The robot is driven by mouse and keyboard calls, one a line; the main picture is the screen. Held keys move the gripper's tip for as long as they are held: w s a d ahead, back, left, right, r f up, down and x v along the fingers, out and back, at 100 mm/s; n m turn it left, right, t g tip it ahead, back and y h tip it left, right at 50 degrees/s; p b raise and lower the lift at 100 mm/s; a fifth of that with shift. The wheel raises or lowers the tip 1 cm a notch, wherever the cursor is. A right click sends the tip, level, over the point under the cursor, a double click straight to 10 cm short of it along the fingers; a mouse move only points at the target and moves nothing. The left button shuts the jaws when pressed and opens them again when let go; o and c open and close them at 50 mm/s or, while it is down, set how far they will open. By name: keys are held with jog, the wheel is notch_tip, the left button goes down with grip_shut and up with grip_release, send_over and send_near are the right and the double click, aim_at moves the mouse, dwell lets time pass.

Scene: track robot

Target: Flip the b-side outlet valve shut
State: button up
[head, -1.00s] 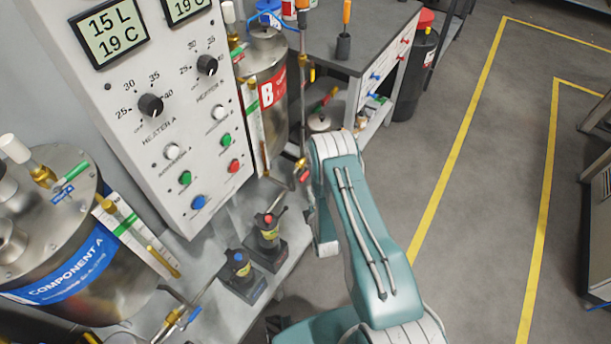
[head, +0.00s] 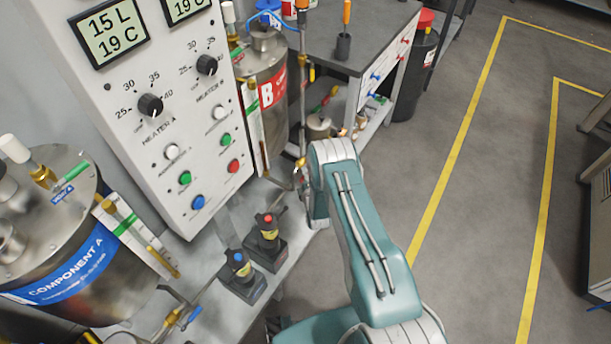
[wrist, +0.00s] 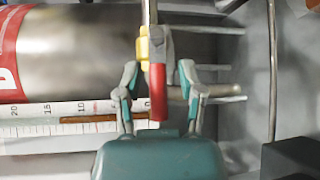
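The B tank (head: 272,92), steel with a red label, stands behind the control panel; it also shows at the left of the wrist view (wrist: 85,50). In the wrist view its outlet valve has a yellowish body (wrist: 144,48) and a red lever (wrist: 158,92) pointing down the picture toward my gripper's palm. My gripper (wrist: 159,72) is open, with one finger on each side of the lever. Gaps show between the lever and both fingers. In the head view my arm hides most of the gripper and the valve.
The control panel (head: 165,120) rises left of my arm. Two small black devices (head: 266,240), one red-topped and one blue-topped, sit on the bench below it. The A tank (head: 60,240) is at left.

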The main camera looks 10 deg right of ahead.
grip_shut()
jog(key=shift+r, duration=0.1)
jog(key=shift+r+m+g+y, duration=0.15)
jog(key=shift+r+m+g, duration=0.1)
jog(key=shift+m+g, duration=0.3)
jog(key=shift+r+m+g+y, duration=0.2)
jog(key=shift+m+g, duration=0.25)
jog(key=shift+g, duration=0.2)
jog(key=g, duration=0.1)
jog(key=m+g+y, duration=0.1)
jog(key=r+m, duration=0.1)
jog(key=shift+w+d+r+g+y, duration=0.1)
jog(key=shift+w+d+g+y, duration=0.15)
jog(key=shift+d+g+y, duration=0.15)
jog(key=g, duration=0.1)
jog(key=m+g+y, duration=0.1)
jog(key=w+m+g+y, duration=0.1)
jog(key=shift+d+r, duration=0.4)
jog(key=shift+w+d+r+m+g+y, duration=0.1)
jog(key=shift+w+d+m+g+y, duration=0.15)
jog(key=shift+m+g+y, duration=0.4)
jog(key=shift+w+d+r+m+g+y, duration=0.1)
jog(key=shift+w+d+m+g+y, duration=0.25)
jog(key=shift+g+y, duration=0.5)
jog(key=shift+s, duration=0.1)
